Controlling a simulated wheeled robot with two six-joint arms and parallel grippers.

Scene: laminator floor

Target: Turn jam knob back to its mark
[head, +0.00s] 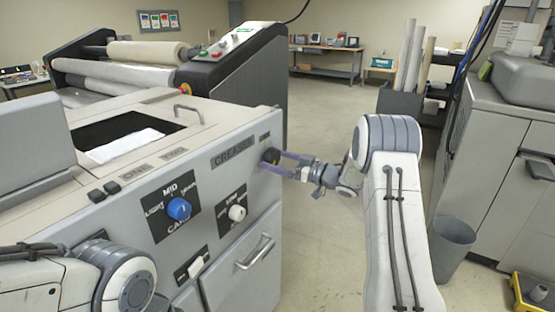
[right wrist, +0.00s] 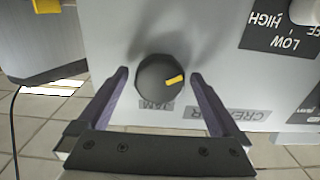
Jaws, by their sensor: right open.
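The jam knob (head: 271,156) is a round black knob near the right end of the grey machine's front panel. In the right wrist view the knob (right wrist: 163,80) has a yellow pointer line toward the picture's right and slightly up. An upside-down JAM label (right wrist: 155,105) shows just below it there. No separate mark on the panel around the knob can be made out. My right gripper (head: 273,160) is open, its purple fingers on either side of the knob. In the right wrist view gaps show between the knob and both fingers. My left gripper is out of view.
A blue knob (head: 178,208) and a white knob (head: 237,212) sit on black plates left of the jam knob. A drawer handle (head: 255,252) juts out below. A grey bin (head: 451,245) stands right of my right arm. Open floor lies behind that arm.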

